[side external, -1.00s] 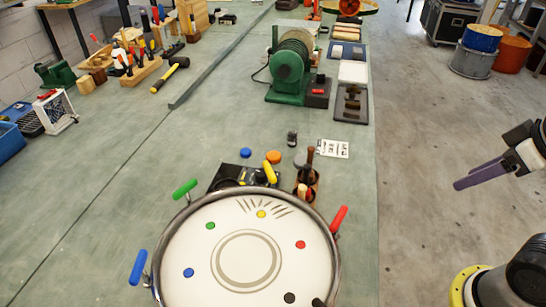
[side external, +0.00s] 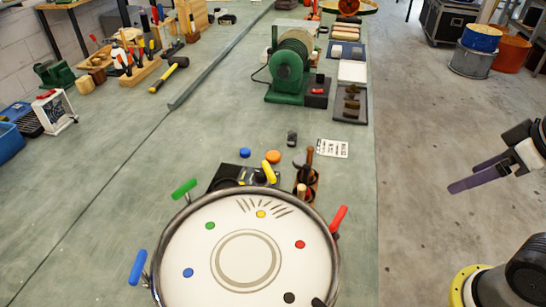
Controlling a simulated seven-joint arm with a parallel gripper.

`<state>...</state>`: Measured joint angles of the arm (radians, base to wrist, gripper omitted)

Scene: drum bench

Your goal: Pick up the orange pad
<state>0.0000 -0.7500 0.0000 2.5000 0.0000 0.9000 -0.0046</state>
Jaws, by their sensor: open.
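The orange pad (side external: 273,157) is a small round disc lying on the green bench, just behind the drum. A blue pad (side external: 244,153) of similar size lies to its left, apart from it. My gripper (side external: 452,188) is at the right of the picture, out over the floor beyond the bench edge. Its purple fingers are apart, with nothing seen between them. It is well to the right of the orange pad.
The large drum (side external: 247,258) with coloured handles fills the front of the bench. A black tray (side external: 229,174), a wooden tool holder (side external: 307,186), a small dark cylinder (side external: 292,138) and a printed card (side external: 333,148) surround the pad. A green machine (side external: 287,75) stands farther back.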

